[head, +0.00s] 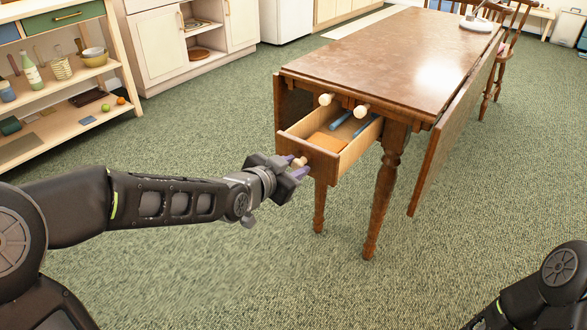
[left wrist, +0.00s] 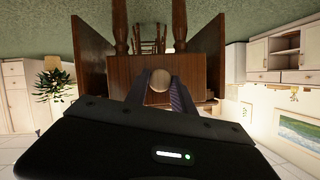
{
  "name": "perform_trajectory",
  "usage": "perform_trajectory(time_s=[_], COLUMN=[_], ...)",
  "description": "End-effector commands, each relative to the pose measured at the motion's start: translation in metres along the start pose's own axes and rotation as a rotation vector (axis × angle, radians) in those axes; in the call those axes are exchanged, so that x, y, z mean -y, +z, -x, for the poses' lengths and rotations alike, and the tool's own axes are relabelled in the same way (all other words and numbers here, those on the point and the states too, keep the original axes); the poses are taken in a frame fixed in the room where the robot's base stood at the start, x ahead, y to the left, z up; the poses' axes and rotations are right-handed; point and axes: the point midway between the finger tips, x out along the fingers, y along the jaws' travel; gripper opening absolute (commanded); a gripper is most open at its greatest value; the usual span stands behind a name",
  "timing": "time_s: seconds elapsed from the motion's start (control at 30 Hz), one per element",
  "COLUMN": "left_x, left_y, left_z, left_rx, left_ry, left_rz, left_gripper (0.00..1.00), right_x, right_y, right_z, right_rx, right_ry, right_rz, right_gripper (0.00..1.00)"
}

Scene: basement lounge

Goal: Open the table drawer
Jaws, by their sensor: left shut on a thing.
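The wooden drop-leaf table (head: 400,60) stands at the upper right of the head view. Its drawer (head: 312,153) is pulled well out from the near end, with an orange item (head: 326,142) and blue items (head: 340,120) inside. My left gripper (head: 297,164) is at the drawer's front, its purple fingers shut on the pale round knob (head: 300,161). In the left wrist view the knob (left wrist: 159,80) sits between the two fingers, against the brown drawer front (left wrist: 124,72). My right arm shows at the lower right of the head view, but its gripper is out of view.
Two pale knobs (head: 343,103) stick out from the table end above the drawer. A shelf unit (head: 67,87) with bottles and bowls stands at the left. White cabinets (head: 160,45) line the back. Green carpet (head: 290,270) is clear in front of the table.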

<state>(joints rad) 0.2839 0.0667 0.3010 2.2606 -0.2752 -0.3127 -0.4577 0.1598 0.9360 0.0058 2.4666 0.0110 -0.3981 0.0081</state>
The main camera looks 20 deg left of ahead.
Motion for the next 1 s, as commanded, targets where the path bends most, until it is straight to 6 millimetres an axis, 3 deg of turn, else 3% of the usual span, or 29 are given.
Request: perform_trajectory(time_s=[0.43,0.47,0.5,0.7,1.0], left_x=[-0.0003,-0.0003,-0.0002,-0.0001,0.0004], left_y=[-0.0001,-0.0001,-0.0001,-0.0003,-0.001], left_z=[0.0,0.0,0.0,0.0,0.0018], left_rx=[0.0,0.0,0.0,0.0,-0.001], left_ry=[0.0,0.0,0.0,0.0,-0.001], left_rz=[0.001,0.001,0.001,0.0,-0.001], left_gripper=[0.0,0.32,0.35,0.52,0.52], right_x=[-0.0002,-0.0002,-0.0002,-0.0002,0.0002], right_y=[-0.0004,-0.0004,-0.0003,-0.0003,-0.0002], right_z=[-0.0007,-0.0007,-0.0006,-0.0006,0.0006], right_rx=[-0.001,-0.001,-0.001,-0.001,-0.001], right_ry=[0.0,0.0,0.0,0.0,0.0], right_rz=[0.0,0.0,0.0,0.0,0.0], right_gripper=[0.36,0.36,0.36,0.36,0.36])
